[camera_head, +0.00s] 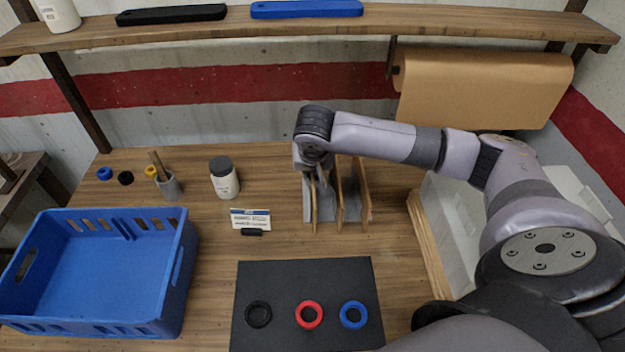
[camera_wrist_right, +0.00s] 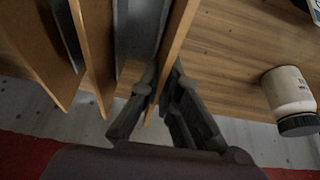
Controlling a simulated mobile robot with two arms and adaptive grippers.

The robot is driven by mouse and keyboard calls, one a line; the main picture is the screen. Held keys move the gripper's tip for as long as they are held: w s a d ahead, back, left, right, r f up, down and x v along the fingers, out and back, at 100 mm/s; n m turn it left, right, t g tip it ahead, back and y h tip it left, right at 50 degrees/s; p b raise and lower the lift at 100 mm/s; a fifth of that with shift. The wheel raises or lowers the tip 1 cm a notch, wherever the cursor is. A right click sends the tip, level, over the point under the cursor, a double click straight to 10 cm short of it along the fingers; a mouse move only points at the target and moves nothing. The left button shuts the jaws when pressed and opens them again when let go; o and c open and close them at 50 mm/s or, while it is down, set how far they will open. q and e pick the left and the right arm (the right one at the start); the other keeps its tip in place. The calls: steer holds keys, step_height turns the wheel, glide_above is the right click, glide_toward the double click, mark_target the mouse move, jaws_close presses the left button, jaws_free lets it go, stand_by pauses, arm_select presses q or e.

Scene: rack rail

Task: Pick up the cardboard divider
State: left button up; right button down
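Several thin tan cardboard dividers stand upright in a grey slotted rack (camera_head: 326,212) at the middle back of the table. My right gripper (camera_head: 312,172) reaches down from above onto the leftmost cardboard divider (camera_head: 314,208). In the right wrist view, that divider (camera_wrist_right: 178,38) passes between the two close-set fingertips (camera_wrist_right: 163,78), which appear shut on it. The divider still stands in line with the rack. Another divider (camera_wrist_right: 95,45) stands beside it, apart from the fingers. The gripper hides the divider's upper part in the head view. My left gripper is not in view.
A white jar (camera_head: 224,180), a small label card (camera_head: 250,218) and a blue crate (camera_head: 182,270) are to the left. A black mat (camera_head: 285,285) with three rings lies in front. A shelf (camera_head: 420,22) and a paper roll (camera_head: 485,85) are behind.

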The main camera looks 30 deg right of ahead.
steer(key=shift+r, duration=0.1)
step_height(320, 180, up, 20)
steer(key=shift+b, duration=0.35)
stand_by(0.4)
steer(key=shift+p, duration=0.55)
